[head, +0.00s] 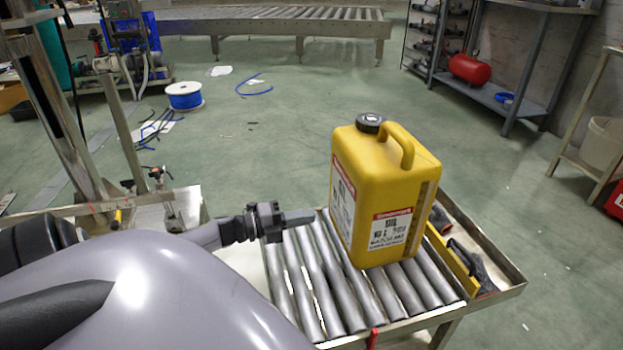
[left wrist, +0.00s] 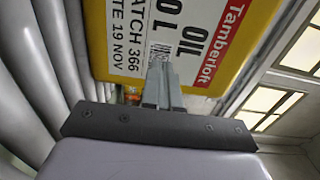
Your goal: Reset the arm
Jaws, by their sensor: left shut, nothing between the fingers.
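My left gripper (head: 308,216) reaches in from the left over the roller conveyor (head: 305,285), its fingers shut and empty. Its tips point at the left side of a yellow oil canister (head: 378,180). The canister stands upright on the rollers, with a black cap and a moulded handle. In the left wrist view the shut fingers (left wrist: 163,82) are in front of the canister's label (left wrist: 190,35); I cannot tell whether they touch it. My right gripper is not in view.
Dark gloves (head: 470,262) lie in the side tray right of the canister, by a yellow bar. A metal stand (head: 150,205) is at left. A blue cable spool (head: 184,96) sits on the floor. Shelves with a red tank (head: 469,69) are at back right. The middle floor is mostly clear.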

